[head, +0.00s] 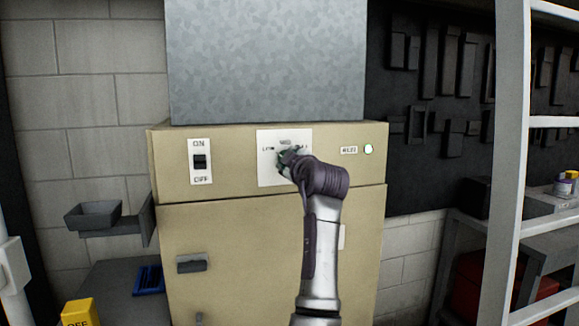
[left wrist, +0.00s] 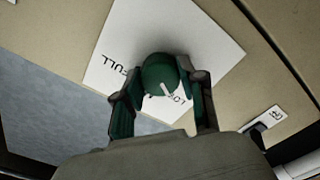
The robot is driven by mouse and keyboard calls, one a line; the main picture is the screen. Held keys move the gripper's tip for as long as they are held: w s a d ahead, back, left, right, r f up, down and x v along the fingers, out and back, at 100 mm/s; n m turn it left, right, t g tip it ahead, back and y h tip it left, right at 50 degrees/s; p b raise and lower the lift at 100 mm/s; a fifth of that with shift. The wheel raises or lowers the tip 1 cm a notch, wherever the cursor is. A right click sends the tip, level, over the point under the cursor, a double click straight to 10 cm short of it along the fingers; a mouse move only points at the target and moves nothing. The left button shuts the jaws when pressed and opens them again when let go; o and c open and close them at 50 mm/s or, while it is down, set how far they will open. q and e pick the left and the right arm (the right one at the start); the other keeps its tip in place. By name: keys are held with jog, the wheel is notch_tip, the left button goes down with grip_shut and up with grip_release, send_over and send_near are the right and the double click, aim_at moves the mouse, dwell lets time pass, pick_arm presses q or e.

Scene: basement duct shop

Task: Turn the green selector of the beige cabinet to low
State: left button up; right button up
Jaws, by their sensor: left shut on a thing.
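The beige cabinet (head: 230,225) fills the middle of the head view. A white plate (head: 266,176) on its upper front carries the green selector (head: 281,157), mostly hidden there by my left gripper (head: 289,158). In the left wrist view the green selector (left wrist: 160,70) is a round knob between the two fingers of my left gripper (left wrist: 165,78), which is shut on it. A white pointer line (left wrist: 167,90) on the knob slants toward the partly covered LOW lettering (left wrist: 181,98). The FULL lettering (left wrist: 118,64) is on the other side. My right gripper is not in view.
An ON/OFF switch (head: 200,161) is left of the plate. A lit green-white lamp (head: 369,149) and small label are right of it. A grey duct (head: 265,60) rises above the cabinet. A pale ladder-like frame (head: 512,160) stands at the right.

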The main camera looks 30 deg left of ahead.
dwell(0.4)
pick_arm(q)
jog(key=o, duration=1.1)
jog(key=shift+o, duration=0.2)
jog(key=v, duration=0.7)
jog(key=shift+s+d, duration=0.15)
jog(key=shift+f, duration=0.1)
